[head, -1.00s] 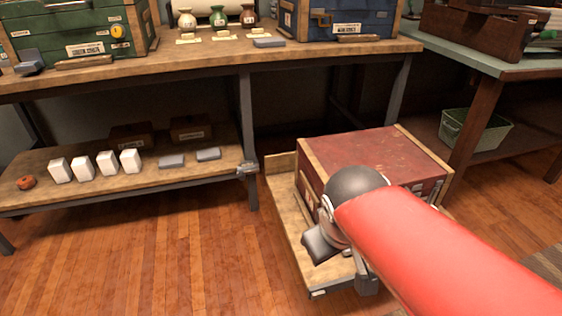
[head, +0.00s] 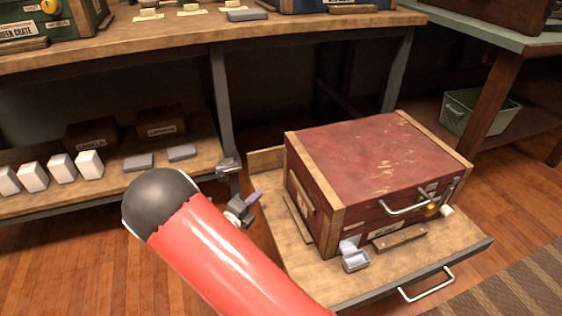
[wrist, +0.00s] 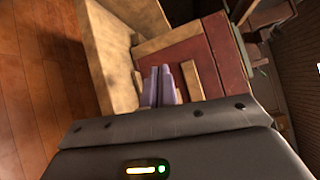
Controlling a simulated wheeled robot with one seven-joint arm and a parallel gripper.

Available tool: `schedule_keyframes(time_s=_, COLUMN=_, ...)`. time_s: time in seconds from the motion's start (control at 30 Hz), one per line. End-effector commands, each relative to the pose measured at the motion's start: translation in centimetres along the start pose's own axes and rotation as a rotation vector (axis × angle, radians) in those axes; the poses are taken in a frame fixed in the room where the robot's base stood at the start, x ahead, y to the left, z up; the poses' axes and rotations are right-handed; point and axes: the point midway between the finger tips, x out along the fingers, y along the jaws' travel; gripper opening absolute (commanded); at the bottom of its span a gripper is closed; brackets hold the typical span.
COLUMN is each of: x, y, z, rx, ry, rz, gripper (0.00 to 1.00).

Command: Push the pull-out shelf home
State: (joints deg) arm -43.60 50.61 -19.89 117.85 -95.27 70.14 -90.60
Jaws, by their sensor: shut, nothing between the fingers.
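The pull-out shelf (head: 375,277) is a wooden board with a low raised side, extended out from under the bench. A metal pull handle (head: 427,285) is on its front edge. A red wooden chest (head: 350,160) with pale wood edges sits on it. My gripper (head: 256,197) is shut and empty, beside the shelf's left side in the head view, with my red arm in front. In the wrist view, the purple-grey fingertips (wrist: 160,85) point toward the red chest (wrist: 185,55) and the shelf board (wrist: 115,60). Whether they touch anything, I cannot tell.
A lower bench shelf (head: 115,186) with white blocks stands at left. A green basket (head: 482,112) is at right. Floor is free in front.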

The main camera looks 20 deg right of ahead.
Motion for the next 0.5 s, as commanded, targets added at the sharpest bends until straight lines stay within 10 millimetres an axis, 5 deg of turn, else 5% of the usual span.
schedule_keyframes(time_s=0.1, x=-0.7, y=2.4, z=1.4, rx=-0.141, ry=-0.094, rz=-0.032, gripper=0.0)
schedule_keyframes(time_s=0.27, x=-0.2, y=3.1, z=2.1, rx=-0.196, ry=-0.128, rz=-0.045, gripper=0.0)
schedule_keyframes(time_s=0.5, x=4.1, y=3.0, z=2.5, rx=-0.191, ry=-0.123, rz=-0.045, gripper=0.0)
